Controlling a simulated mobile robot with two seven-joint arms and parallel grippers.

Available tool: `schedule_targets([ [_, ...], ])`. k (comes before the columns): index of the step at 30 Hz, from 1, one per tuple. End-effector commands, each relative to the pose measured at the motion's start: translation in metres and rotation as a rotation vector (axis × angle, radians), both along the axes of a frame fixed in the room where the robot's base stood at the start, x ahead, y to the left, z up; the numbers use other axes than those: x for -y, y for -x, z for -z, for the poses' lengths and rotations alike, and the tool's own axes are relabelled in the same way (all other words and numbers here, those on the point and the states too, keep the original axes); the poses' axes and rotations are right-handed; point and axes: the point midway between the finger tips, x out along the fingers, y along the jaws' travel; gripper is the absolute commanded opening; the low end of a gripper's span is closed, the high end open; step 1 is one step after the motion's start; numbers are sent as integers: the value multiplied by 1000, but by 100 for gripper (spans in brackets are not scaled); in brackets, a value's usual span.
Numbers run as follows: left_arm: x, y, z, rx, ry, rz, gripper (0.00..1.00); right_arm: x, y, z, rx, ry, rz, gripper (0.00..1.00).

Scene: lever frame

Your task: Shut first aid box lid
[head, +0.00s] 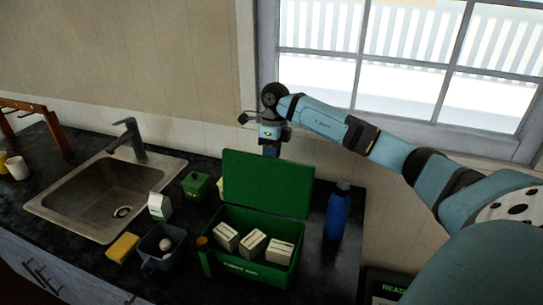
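The green first aid box (250,271) stands on the dark counter near the front. Its lid (268,184) is open and stands up at the back, tilted slightly. Several white cartons with dark markings (252,242) lie inside the box. My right gripper (270,150) is above and behind the top edge of the lid, near the wall. Its lower end is partly hidden by the lid, and I cannot tell whether its fingers are open or whether it touches the lid. My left gripper is not in view.
A blue bottle (338,212) stands right of the box. Left of it are a dark blue cup with a pale round thing (157,261), a yellow sponge (123,247), a white carton (160,206) and a small green canister (196,186). A sink (60,203) is further left.

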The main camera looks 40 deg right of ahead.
Motion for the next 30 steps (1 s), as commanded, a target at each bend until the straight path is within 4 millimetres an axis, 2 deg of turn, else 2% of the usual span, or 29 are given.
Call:
schedule_targets([
  [4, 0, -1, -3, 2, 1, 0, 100, -2, 1, 11, 0, -1, -1, 24],
  [13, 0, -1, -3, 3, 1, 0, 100, -2, 1, 13, 1, -1, -1, 24],
  [14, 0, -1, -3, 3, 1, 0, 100, -2, 1, 13, 1, -1, -1, 19],
  [16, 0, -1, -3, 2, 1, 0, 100, -2, 1, 13, 1, -1, -1, 3],
  [17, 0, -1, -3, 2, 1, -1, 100, -2, 1, 13, 1, -1, -1, 0],
  [30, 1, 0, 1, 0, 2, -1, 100, 4, 2, 12, 8, 16, 3, 0],
])
